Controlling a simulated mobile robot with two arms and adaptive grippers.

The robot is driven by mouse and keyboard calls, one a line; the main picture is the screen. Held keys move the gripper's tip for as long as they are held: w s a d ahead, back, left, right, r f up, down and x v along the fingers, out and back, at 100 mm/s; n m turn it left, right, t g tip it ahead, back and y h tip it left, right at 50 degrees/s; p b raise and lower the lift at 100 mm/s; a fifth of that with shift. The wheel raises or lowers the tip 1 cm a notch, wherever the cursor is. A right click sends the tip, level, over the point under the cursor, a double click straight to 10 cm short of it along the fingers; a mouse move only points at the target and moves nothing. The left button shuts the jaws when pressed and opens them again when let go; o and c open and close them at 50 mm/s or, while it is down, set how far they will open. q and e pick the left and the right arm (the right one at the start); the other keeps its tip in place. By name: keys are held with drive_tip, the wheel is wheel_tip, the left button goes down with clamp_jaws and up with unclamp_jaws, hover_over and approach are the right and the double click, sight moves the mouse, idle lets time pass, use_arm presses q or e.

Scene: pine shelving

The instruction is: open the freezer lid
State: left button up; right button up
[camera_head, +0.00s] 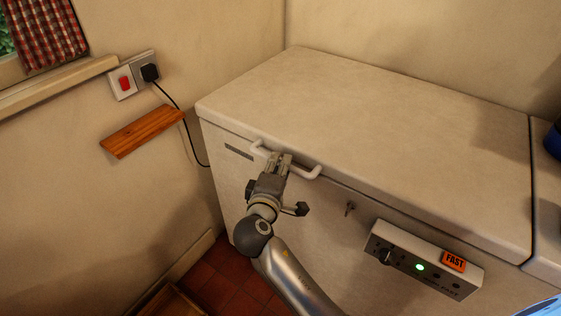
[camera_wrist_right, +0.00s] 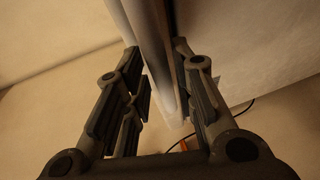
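The chest freezer's pale lid (camera_head: 370,110) lies flat and shut on the freezer body (camera_head: 230,165). A white bar handle (camera_head: 306,174) sits on the lid's front edge. My right gripper (camera_head: 279,160) is at the middle of this handle, hiding part of it. In the right wrist view, the two dark fingers of my right gripper (camera_wrist_right: 162,92) stand apart, and the pale handle (camera_wrist_right: 150,50) runs between or just beyond them. Contact with the fingers cannot be made out. My left gripper is not in view.
A wooden wall shelf (camera_head: 142,132) and a socket with a black plug (camera_head: 150,72) are at left.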

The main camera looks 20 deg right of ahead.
drive_tip(key=shift+x, duration=1)
drive_tip(key=shift+c, duration=0.2)
clamp_jaws()
